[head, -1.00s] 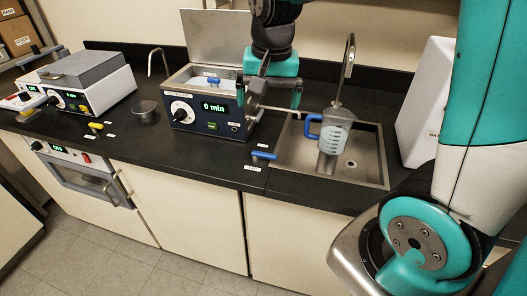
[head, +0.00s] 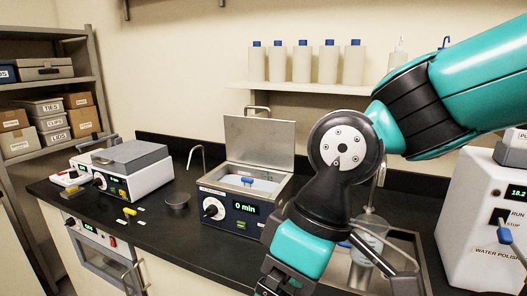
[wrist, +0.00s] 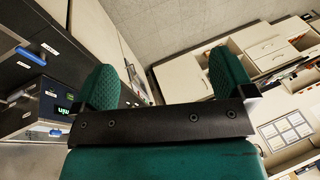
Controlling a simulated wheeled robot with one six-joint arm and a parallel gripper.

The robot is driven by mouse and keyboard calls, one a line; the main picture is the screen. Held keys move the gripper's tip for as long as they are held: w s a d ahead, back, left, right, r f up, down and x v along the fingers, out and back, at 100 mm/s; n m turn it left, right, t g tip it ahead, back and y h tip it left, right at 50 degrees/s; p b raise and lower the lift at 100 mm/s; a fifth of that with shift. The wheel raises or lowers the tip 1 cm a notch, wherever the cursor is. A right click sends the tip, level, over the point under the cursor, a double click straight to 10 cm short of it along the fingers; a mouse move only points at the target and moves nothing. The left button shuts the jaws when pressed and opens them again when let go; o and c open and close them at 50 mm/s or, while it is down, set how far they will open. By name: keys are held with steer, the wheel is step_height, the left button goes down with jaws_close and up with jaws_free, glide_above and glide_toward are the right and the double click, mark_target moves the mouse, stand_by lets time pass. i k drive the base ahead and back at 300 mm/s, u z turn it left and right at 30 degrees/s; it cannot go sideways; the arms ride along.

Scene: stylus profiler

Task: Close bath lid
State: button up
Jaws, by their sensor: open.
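The bath (head: 232,211) is a dark blue box with a dial and a "0 min" display, standing on the black counter in the head view. Its metal lid (head: 259,145) is raised upright at the back, and the tub is open with water and a small blue-handled item inside. My gripper is open and empty; its two teal fingers (wrist: 165,85) are apart in the wrist view, with floor and cabinets beyond. In the head view my arm hangs in front and right of the bath, and the fingertips are not clearly visible. The bath's front appears at the left of the wrist view (wrist: 45,108).
The sink (head: 405,240) with a clear jug (head: 368,232) lies right of the bath, partly behind my arm. A white polisher box (head: 485,225) stands far right. A grey-topped instrument (head: 125,165) is at left. Bottles (head: 303,62) line the shelf above.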

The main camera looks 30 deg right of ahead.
mark_target(268, 143)
steer(key=u, duration=0.8)
steer(key=k, duration=1.05)
steer(key=u, duration=1)
steer(key=i, duration=2.2)
steer(key=z, duration=0.9)
steer(key=i, duration=1.1)
steer(key=z, duration=1.7)
steer(key=i, duration=0.85)
steer(key=z, duration=0.85)
